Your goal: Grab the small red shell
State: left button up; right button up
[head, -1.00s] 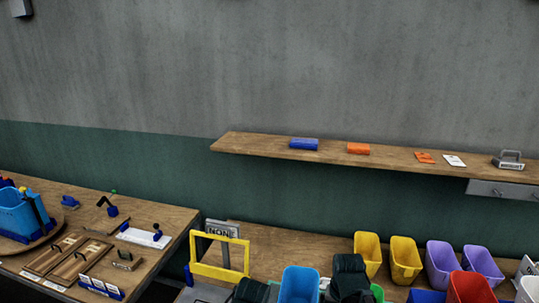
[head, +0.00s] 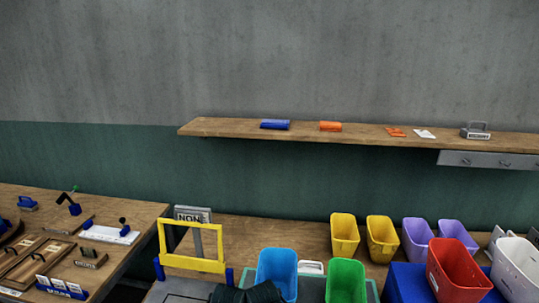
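I cannot pick out a small red shell for certain. On the wall shelf (head: 230,127) lie an orange-red rounded piece (head: 330,126) and, to its right, a flatter orange-red piece (head: 396,132). A larger blue rounded piece (head: 275,124) lies to their left. A dark part at the bottom edge, in front of the blue bin, looks like my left gripper (head: 247,293); it is cut off, and its fingers cannot be made out. It is far below the shelf. My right gripper is out of view.
The bench below holds a yellow frame (head: 192,262), a blue bin (head: 277,272), a green bin (head: 346,281), a red bin (head: 456,270), and yellow, purple and white bins. A grey handled block (head: 476,131) stands at the shelf's right. A side table (head: 140,213) holds wooden fixtures.

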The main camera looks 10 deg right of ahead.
aim_at(452, 278)
jog(key=l+z, duration=0.1)
jog(key=z, duration=0.4)
jog(key=l+z, duration=0.1)
jog(key=z, duration=0.4)
jog(key=k+l+z, duration=0.1)
jog(key=z, duration=0.4)
